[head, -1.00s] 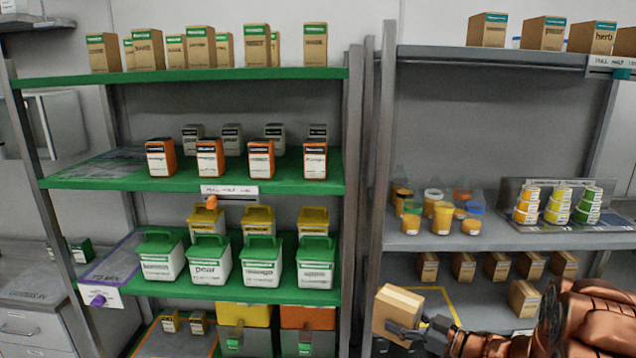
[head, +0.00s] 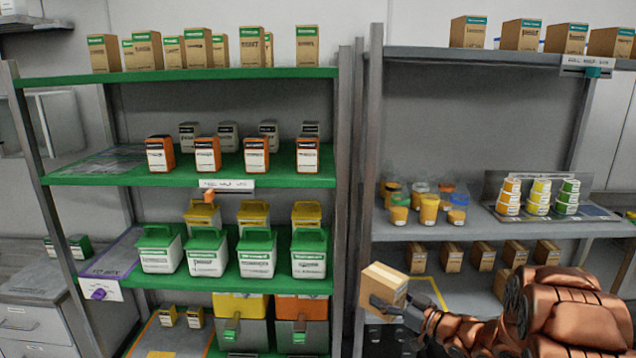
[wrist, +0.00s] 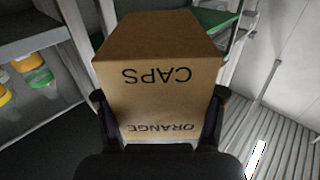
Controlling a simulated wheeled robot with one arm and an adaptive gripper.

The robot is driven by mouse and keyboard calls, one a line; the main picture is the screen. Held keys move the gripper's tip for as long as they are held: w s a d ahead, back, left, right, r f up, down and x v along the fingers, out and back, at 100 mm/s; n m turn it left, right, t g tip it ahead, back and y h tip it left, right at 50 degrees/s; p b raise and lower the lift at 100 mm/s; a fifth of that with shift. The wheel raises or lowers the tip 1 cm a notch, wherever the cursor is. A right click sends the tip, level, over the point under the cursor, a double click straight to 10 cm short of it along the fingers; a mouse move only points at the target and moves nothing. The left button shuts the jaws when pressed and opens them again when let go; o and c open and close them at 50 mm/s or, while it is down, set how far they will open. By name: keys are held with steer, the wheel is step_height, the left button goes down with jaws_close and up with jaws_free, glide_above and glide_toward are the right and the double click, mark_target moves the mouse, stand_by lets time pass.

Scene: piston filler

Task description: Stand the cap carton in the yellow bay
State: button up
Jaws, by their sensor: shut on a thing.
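The cap carton (head: 384,287) is a brown cardboard box held in my gripper (head: 402,310) in front of the right-hand shelf unit. In the wrist view the carton (wrist: 160,85) shows the words CAPS and ORANGE upside down, and both fingers of my gripper (wrist: 160,125) press its sides. The yellow bay (head: 436,294) is a yellow outline on the lower grey shelf, behind and to the right of the carton. The carton and my arm hide part of the outline. The part that shows looks empty.
Several brown cartons (head: 484,256) stand in a row at the back of the lower grey shelf. The grey shelf above (head: 410,229) holds jars and stacked tubs. A grey upright (head: 366,200) stands just left of the carton. Green shelves (head: 100,180) with tubs fill the left.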

steer(key=w+r+m+t+h, duration=0.2)
steer(key=w+r+m+h, duration=0.2)
steer(key=r+h, duration=0.2)
steer(key=w+r+m+t+h, duration=0.3)
steer(key=r+m+h, duration=0.2)
steer(key=r, duration=0.3)
steer(key=shift+w+d+h, duration=0.35)
steer(key=shift+h, duration=0.55)
